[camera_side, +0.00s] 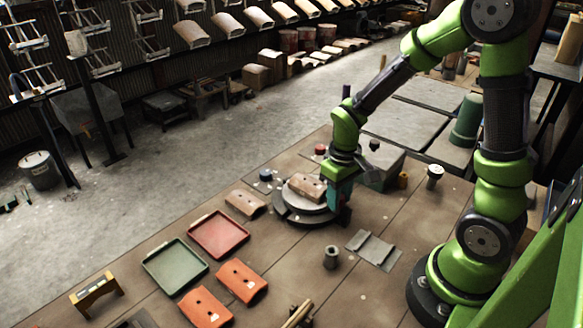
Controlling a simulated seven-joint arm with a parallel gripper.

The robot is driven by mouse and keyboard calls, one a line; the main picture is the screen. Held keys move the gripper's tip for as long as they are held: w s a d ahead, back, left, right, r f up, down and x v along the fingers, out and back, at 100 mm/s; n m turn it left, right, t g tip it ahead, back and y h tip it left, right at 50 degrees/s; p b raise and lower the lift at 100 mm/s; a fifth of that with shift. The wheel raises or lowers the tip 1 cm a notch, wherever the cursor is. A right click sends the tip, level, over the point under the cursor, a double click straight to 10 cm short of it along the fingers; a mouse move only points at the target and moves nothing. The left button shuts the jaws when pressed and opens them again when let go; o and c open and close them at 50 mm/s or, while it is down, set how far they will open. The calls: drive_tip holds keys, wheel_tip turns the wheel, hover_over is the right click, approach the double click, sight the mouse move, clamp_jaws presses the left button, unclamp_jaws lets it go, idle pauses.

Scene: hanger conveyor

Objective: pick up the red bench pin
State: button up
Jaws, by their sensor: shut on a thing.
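A small red round piece (320,149), which looks like the red bench pin, stands on the bench behind the turntable, left of my arm. My gripper (336,203) points down at the right edge of the round grey turntable (291,208). It is apart from that red piece. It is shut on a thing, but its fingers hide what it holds. A brown curved tile (307,186) lies on the turntable, just left of my gripper; I cannot tell whether they touch.
A blue-topped piece (265,174) and a yellow-brown piece (402,179) stand nearby. A red tray (219,234), a green tray (174,266) and orange tiles (242,281) lie at the front left. A grey block (383,168) stands behind my gripper.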

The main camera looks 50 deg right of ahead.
drive_tip(key=shift+r, duration=0.1)
wheel_tip(320, 180, up, 10)
idle(0.5)
drive_tip(key=shift+r, duration=1.7)
